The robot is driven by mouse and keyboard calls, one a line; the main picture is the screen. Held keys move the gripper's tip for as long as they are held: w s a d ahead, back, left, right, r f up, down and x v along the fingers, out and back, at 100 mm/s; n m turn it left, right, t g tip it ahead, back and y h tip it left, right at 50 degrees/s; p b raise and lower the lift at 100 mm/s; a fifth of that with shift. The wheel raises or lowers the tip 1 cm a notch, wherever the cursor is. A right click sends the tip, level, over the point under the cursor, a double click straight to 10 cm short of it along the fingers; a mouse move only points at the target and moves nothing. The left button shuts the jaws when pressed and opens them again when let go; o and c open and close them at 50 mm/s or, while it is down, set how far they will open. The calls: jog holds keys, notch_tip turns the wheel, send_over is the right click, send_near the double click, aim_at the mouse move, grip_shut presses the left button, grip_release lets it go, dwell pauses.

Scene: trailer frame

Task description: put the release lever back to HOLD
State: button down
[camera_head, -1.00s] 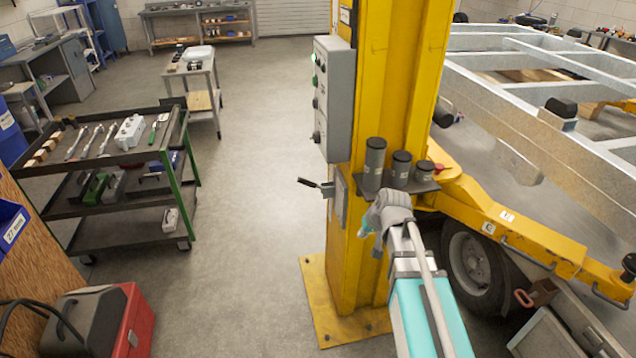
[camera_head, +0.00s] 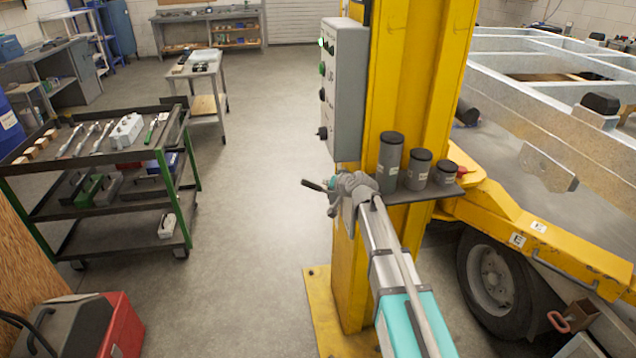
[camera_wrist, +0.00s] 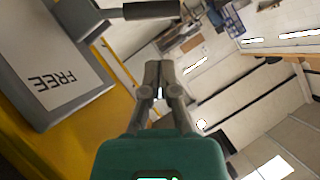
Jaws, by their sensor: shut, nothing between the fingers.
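The release lever has a dark handle (camera_head: 313,185) that sticks out to the left from the side of the yellow column. In the wrist view the black handle (camera_wrist: 150,10) crosses the top, above my fingertips in the picture. Its grey housing has a pale plate (camera_wrist: 65,78) marked FREE, seen upside down; no HOLD marking is visible. My gripper (camera_wrist: 158,70) is shut and empty, its fingertips close to the handle with a visible gap in the picture. In the head view my gripper (camera_head: 335,187) covers the lever's base and most of the housing.
A grey control box (camera_head: 343,90) with knobs and a green light hangs on the yellow column (camera_head: 405,75) above the lever. A shelf (camera_head: 425,191) with several grey cylinders is just right of my gripper. The trailer frame (camera_head: 540,120) stands to the right.

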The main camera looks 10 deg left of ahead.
aim_at(319, 189)
jog(key=shift+w+d+f, duration=0.1)
jog(key=shift+w, duration=0.15)
jog(key=b+x, duration=0.4)
jog(key=x, duration=0.5)
jog(key=shift+w+f+b, duration=0.2)
jog(key=shift+b, duration=0.15)
